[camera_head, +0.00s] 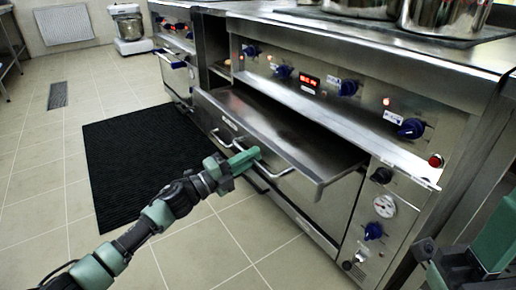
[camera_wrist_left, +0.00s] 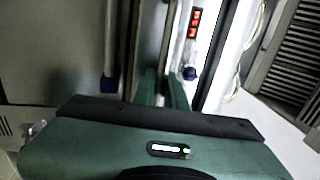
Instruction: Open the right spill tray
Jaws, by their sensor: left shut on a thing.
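The right spill tray (camera_head: 285,125) is a wide, flat steel tray under the stove's control panel in the head view. It stands partly out from the stove front, with its flat top showing. A long bar handle (camera_head: 306,177) runs along its front. In the left wrist view, the green fingers (camera_wrist_left: 165,88) are close together at the handle, and the hand body hides much of the contact. My right arm shows only in part at the lower right edge; its fingertips are not visible.
The control panel above has blue knobs (camera_head: 347,88) and a red display (camera_head: 309,80). Large pots (camera_head: 446,18) stand on top. A black mat (camera_head: 130,150) lies on the tiled floor, which is clear to the left. Another stove unit (camera_head: 178,75) stands farther back.

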